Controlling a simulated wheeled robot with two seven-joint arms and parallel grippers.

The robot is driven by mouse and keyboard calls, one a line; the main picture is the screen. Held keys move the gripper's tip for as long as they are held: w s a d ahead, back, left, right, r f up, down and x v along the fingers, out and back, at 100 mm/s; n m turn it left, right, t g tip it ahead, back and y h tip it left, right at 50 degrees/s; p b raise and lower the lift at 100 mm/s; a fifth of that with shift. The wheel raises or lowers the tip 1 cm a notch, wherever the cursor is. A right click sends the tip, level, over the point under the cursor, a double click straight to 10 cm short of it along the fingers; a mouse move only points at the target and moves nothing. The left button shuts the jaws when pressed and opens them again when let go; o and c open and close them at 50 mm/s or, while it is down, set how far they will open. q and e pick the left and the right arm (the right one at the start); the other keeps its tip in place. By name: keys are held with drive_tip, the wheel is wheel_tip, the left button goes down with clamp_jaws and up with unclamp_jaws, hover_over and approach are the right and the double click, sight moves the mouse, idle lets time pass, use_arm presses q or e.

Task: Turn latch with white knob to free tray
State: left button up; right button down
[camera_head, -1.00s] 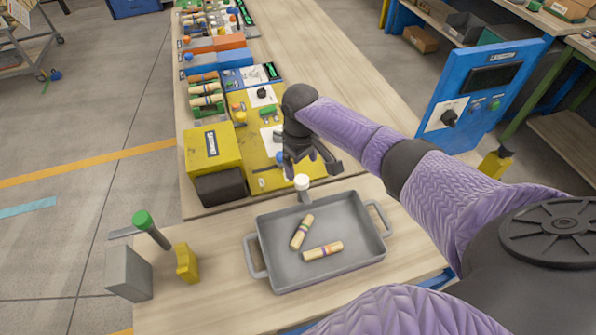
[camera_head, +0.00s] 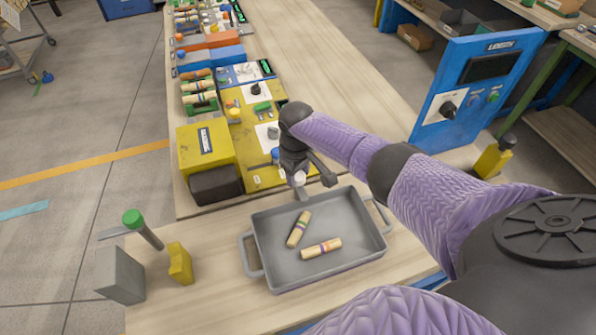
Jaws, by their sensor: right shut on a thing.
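The grey tray (camera_head: 345,259) sits on the near wooden table, with two turned wood pieces lying in it: one piece (camera_head: 299,229) and another piece (camera_head: 321,248). The latch (camera_head: 303,194) is at the tray's far edge, and its white knob (camera_head: 299,179) stands up there, partly covered by my gripper. My right gripper (camera_head: 302,178) comes down over the knob from above and is shut on it. My left gripper is not in view.
A yellow machine block (camera_head: 207,148) with a dark front stands left of my right gripper. A green-topped lever (camera_head: 135,220), a grey block (camera_head: 119,275) and a yellow block (camera_head: 180,264) stand left of the tray. A blue control panel (camera_head: 475,90) stands at right.

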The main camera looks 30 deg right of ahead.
drive_tip(key=shift+n, duration=0.3)
drive_tip(key=n, duration=0.3)
drive_tip(key=shift+n+p, duration=0.3)
drive_tip(key=shift+n, duration=0.1)
drive_tip(key=n, duration=0.4)
drive_tip(key=shift+n, duration=0.3)
drive_tip(key=n, duration=0.8)
drive_tip(key=shift+b, duration=0.3)
drive_tip(key=shift+n+y, duration=0.3)
drive_tip(key=shift+n, duration=0.2)
